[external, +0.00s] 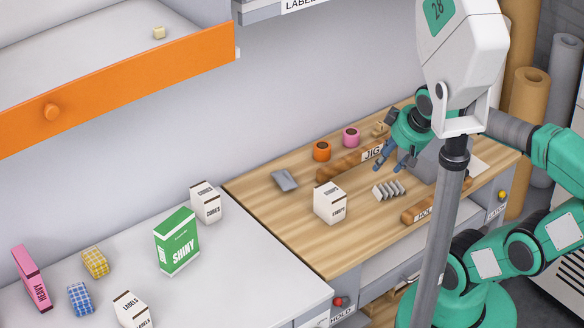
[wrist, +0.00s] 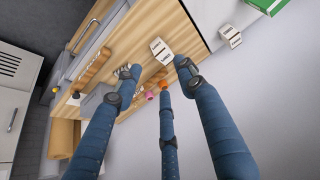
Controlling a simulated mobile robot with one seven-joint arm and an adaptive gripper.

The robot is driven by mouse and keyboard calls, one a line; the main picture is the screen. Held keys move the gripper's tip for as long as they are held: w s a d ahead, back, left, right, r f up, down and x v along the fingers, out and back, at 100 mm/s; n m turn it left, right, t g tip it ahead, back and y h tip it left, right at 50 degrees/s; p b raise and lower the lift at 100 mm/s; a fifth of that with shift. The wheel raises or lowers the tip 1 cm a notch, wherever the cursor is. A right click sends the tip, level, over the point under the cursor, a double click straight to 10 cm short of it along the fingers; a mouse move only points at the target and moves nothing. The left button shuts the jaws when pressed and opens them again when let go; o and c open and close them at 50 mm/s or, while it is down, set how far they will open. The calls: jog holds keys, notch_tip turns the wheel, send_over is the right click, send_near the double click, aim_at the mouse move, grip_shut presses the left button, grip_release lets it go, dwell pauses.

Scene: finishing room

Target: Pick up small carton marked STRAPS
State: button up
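A small white carton (external: 330,203) stands upright on the wooden bench top; its dark label is small but seems to read STRAPS. It also shows in the wrist view (wrist: 160,51), beyond the fingertips. My gripper (external: 391,163) is above the bench, to the right of and behind the carton, apart from it. In the wrist view my gripper (wrist: 157,75) has its three blue fingers spread, with nothing held between them.
Similar white cartons marked CORES (external: 206,203) and LABELS (external: 132,311) stand on the grey counter, with a green SHINY box (external: 177,243). Around the carton lie a grey pouch (external: 285,180), orange roll (external: 322,151), pink roll (external: 351,137) and grey ridged piece (external: 389,190).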

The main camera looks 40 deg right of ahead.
jog(key=o, duration=1.2)
jog(key=shift+o, duration=0.2)
